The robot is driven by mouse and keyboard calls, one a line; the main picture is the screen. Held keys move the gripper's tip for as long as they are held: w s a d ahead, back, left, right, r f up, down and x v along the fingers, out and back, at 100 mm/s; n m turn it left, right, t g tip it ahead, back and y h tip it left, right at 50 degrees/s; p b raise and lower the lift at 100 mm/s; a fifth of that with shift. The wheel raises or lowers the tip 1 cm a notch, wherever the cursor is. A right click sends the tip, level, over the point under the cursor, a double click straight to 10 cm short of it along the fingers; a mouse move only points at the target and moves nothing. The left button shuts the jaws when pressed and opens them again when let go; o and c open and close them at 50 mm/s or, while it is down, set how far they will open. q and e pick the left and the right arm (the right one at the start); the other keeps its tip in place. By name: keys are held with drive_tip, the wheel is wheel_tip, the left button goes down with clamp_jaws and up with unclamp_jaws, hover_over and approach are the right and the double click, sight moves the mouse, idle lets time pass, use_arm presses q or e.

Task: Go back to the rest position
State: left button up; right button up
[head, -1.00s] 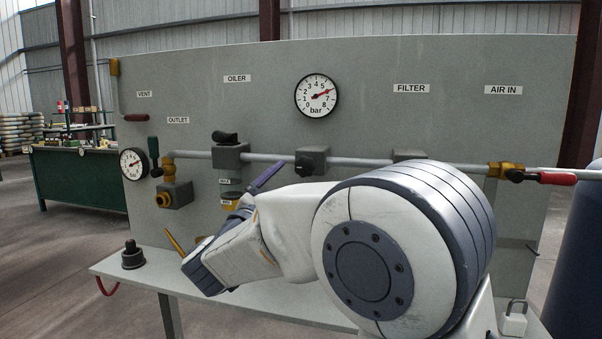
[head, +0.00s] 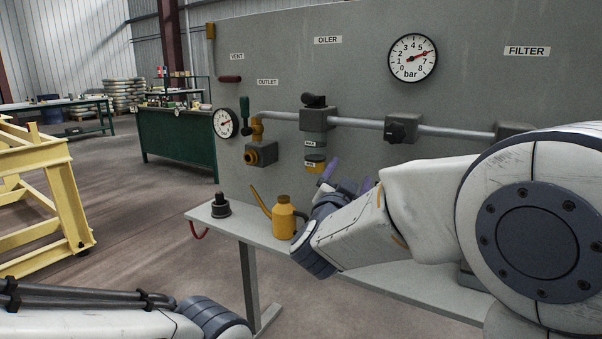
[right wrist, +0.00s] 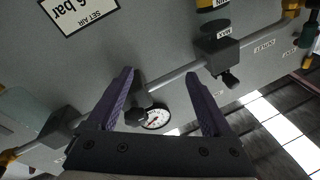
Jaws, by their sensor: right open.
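My right gripper (head: 348,178) is open and empty in front of the grey panel (head: 270,110), just right of the oiler bowl (head: 315,150). Its two purple fingers also show in the right wrist view (right wrist: 158,80), apart, with nothing between them but the panel, pipe and gauge behind. A yellow oil can (head: 284,217) stands upright on the shelf (head: 235,225), left of my right wrist. Part of my left arm shows at the lower left of the head view; its gripper is out of view.
A black fitting (head: 220,206) stands at the shelf's left end. A yellow frame (head: 65,195) stands at left; open floor lies between.

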drive_tip(key=s+f+n+g+y, duration=0.3)
drive_tip(key=f+n+g+y, duration=0.1)
drive_tip(key=f, duration=0.5)
drive_tip(key=s+f+n+g+y, duration=0.2)
drive_tip(key=f+n+g+y, duration=0.15)
drive_tip(key=f, duration=0.65)
drive_tip(key=s+d+f+n+g, duration=0.15)
drive_tip(key=s+f+g, duration=0.3)
drive_tip(key=s, duration=0.45)
drive_tip(key=s+d+f+n+g, duration=0.1)
drive_tip(key=s+d+f+g, duration=0.2)
drive_tip(key=s+f, duration=0.45)
drive_tip(key=s+a+r+n+g+y+p, duration=0.1)
drive_tip(key=s+a+r+n+g, duration=0.1)
drive_tip(key=s+a+r+n, duration=0.35)
drive_tip(key=s+a+r+n+g, duration=0.1)
drive_tip(key=s+a+r+n, duration=0.15)
drive_tip(key=s+a, duration=0.6)
wheel_tip(320, 180, up, 21)
drive_tip(key=p, duration=2.1)
drive_tip(key=shift+s+d+r+m, duration=0.15)
drive_tip(key=shift+s+d+m, duration=0.15)
drive_tip(key=shift+d+m, duration=0.1)
